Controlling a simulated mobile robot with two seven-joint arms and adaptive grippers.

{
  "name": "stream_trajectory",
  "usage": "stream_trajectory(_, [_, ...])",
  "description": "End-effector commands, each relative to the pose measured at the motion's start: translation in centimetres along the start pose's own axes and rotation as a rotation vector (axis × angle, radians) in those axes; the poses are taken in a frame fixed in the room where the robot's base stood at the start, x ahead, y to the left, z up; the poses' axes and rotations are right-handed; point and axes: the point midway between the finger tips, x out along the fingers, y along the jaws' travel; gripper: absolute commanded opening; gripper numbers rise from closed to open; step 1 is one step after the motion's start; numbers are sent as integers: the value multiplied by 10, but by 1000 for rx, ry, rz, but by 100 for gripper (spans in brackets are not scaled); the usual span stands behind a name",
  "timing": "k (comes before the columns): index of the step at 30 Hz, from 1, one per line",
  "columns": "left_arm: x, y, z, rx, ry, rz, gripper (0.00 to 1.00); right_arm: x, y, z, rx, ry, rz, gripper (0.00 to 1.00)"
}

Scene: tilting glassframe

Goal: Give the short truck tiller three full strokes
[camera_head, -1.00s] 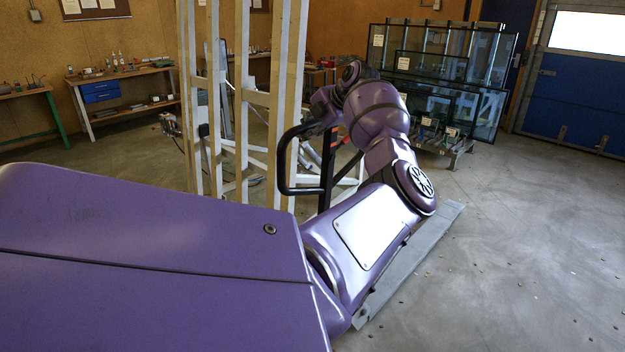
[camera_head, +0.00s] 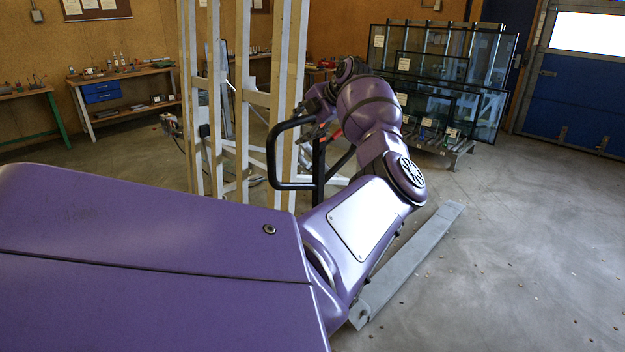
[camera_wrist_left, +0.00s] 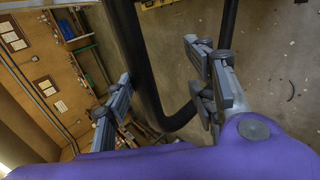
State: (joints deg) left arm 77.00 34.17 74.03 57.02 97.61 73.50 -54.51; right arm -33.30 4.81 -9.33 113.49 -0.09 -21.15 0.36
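The tiller (camera_head: 274,160) is a black loop handle on a dark post, left of my purple left arm in the head view. Its tube also shows in the left wrist view (camera_wrist_left: 141,62), where it bends round in a U. My left gripper (camera_head: 318,112) is at the upper right part of the loop, small and partly hidden by my arm. In the wrist view its two fingers (camera_wrist_left: 158,75) stand apart, with the tube passing between them and a gap on the right side. I cannot tell whether one finger touches it. The truck below the tiller is mostly hidden. My right gripper is out of view.
A pale timber frame (camera_head: 243,110) stands close to the left of the tiller. A grey beam (camera_head: 405,262) lies on the floor under my arm. A glass rack (camera_head: 445,75) stands behind. A workbench (camera_head: 125,75) is at the back left. Floor to the right is open.

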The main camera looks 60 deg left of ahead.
Motion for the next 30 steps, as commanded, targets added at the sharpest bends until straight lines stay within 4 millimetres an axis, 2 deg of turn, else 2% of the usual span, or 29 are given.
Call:
stream_trajectory(5, [-7, -6, 2, 5, -1, -8, 47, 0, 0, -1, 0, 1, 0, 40])
stream_trajectory(30, [-104, -4, 1, 4, 0, -6, 47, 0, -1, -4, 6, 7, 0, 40])
